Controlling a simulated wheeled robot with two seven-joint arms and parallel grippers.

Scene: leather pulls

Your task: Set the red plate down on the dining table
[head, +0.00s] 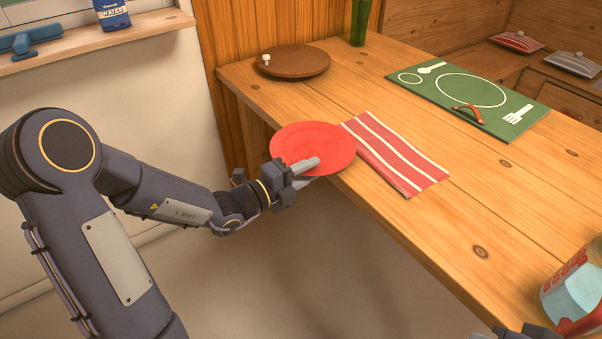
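The red plate (318,140) is round and looks level, at the near left edge of the wooden dining table (420,230). Part of it is over the tabletop and part sticks out past the edge. My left gripper (306,170) is shut on the plate's near rim, one finger above it and one below. Whether the plate touches the tabletop is hard to tell. Only a small dark part of my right gripper (512,332) shows at the bottom right, and its fingers cannot be made out.
A red-striped napkin (395,155) lies right beside the plate. A round wooden board (292,62) with a small white knob is behind it. A green mat (470,92) with a leather pull lies farther back. The front middle tabletop is clear.

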